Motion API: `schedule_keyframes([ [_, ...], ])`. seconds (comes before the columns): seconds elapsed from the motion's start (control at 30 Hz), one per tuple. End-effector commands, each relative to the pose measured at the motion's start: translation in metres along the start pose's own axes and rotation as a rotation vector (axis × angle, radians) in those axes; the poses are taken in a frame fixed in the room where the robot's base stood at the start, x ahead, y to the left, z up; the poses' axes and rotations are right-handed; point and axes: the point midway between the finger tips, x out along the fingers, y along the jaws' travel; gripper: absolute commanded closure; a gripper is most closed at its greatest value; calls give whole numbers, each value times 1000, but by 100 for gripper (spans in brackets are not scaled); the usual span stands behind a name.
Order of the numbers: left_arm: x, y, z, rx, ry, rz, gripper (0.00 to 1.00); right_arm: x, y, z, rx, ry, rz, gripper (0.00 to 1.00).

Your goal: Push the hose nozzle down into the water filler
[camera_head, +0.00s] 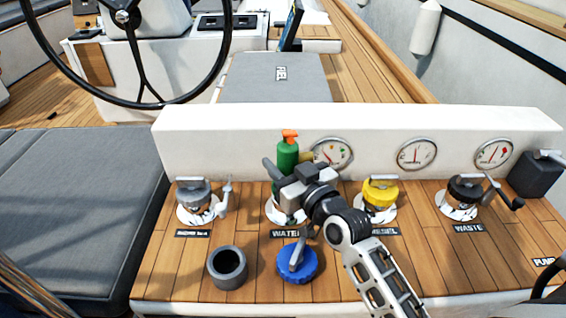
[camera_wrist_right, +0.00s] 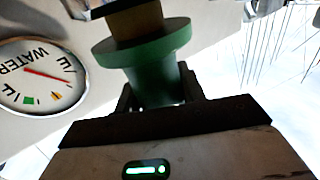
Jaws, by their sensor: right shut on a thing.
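The green hose nozzle (camera_head: 287,156) with an orange top stands roughly upright at the water filler (camera_head: 276,212), in front of the white panel. My right gripper (camera_head: 284,174) is shut on the nozzle's green body. The label WATER lies in front of the filler. My left gripper is not in view.
A blue cap (camera_head: 297,263) and a grey cup (camera_head: 228,268) are on the teak deck in front. A grey-capped filler (camera_head: 194,200) is left, a yellow-capped one (camera_head: 380,194) right, and the waste filler (camera_head: 465,191) farther right. Gauges (camera_head: 331,154) line the white panel (camera_head: 220,135) behind.

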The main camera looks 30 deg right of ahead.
Motion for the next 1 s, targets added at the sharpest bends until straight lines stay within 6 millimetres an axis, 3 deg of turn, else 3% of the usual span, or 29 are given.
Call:
schedule_keyframes([
  [1.0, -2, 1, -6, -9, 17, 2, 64, -1, 0, 4, -1, 5, 1, 98],
])
